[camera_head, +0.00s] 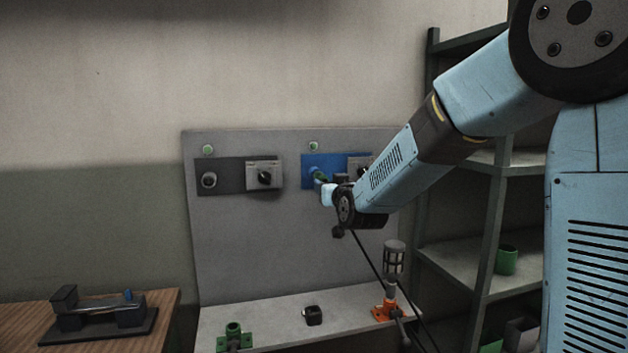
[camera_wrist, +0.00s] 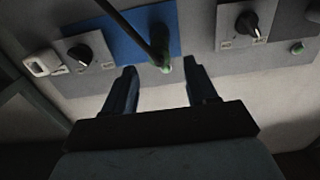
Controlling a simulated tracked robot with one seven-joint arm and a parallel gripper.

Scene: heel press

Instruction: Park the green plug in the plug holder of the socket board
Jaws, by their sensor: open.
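The socket board (camera_head: 290,225) stands upright behind the bench. The green plug (camera_head: 320,177) sits at the blue socket plate (camera_head: 312,160); it also shows in the wrist view (camera_wrist: 165,62), with a dark cable crossing in front of it. My gripper (camera_head: 327,190) is open in front of the blue plate. In the wrist view its fingers (camera_wrist: 160,70) stand either side of the plug's near end, with visible gaps. A pale bracket, perhaps the plug holder (camera_wrist: 42,63), is beside the blue plate's switch in the wrist view. My arm hides that area in the head view.
A dark socket plate with a rotary switch (camera_head: 263,175) is left of the blue one. The bench (camera_head: 270,327) holds an orange clamp (camera_head: 384,311), a black block (camera_head: 313,315) and a green fitting (camera_head: 233,336). Metal shelving (camera_head: 460,262) stands right. The cable hangs below my wrist.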

